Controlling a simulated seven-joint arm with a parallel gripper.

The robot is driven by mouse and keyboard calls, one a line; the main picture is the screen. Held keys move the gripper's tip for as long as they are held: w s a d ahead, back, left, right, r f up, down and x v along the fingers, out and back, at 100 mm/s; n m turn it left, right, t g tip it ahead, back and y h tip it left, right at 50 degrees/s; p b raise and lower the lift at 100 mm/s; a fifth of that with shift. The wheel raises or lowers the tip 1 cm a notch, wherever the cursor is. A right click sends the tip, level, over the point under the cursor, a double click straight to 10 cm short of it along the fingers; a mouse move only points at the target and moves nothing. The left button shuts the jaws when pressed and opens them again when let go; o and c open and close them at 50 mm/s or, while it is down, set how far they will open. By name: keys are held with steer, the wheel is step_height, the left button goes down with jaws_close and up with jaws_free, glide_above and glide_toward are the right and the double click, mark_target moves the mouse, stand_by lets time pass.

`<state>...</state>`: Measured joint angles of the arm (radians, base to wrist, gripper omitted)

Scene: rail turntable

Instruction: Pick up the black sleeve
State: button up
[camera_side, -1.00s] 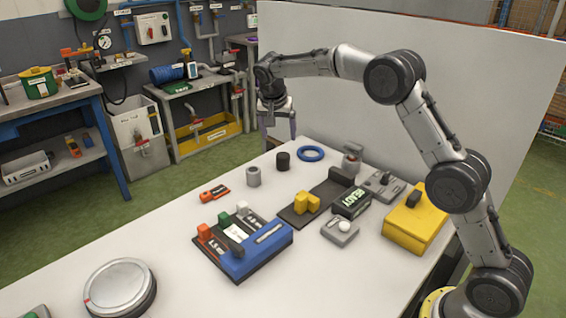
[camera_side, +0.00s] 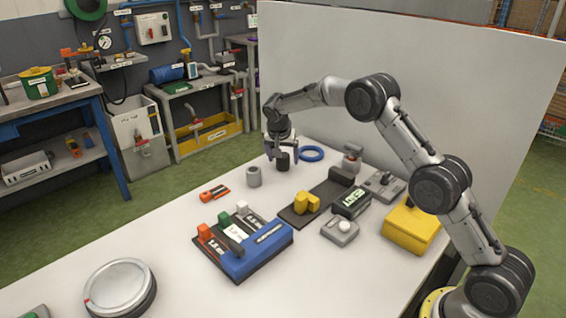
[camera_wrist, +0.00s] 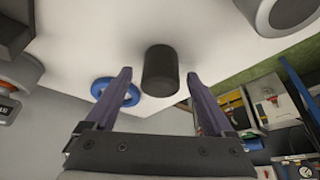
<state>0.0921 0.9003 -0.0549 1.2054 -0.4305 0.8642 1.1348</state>
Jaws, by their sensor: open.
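The black sleeve (camera_side: 283,164) is a short dark cylinder standing upright on the white table near its far edge. In the wrist view the sleeve (camera_wrist: 160,70) shows ahead of and between the two purple-grey fingers. My gripper (camera_side: 281,158) is lowered over the sleeve in the side view, with a finger to either side. Its fingers (camera_wrist: 160,88) are apart and nothing is held. I cannot tell whether a finger touches the sleeve. The sleeve's upper part is partly hidden by my gripper in the side view.
A grey sleeve (camera_side: 254,176) stands just left of the black one. A blue ring (camera_side: 311,153) lies close on the right. A dark rail with a yellow block (camera_side: 306,203) lies nearer the front. A blue fixture (camera_side: 262,252) stands further forward.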

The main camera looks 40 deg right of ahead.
steer(key=shift+f, duration=0.1)
jaws_close()
stand_by(0.4)
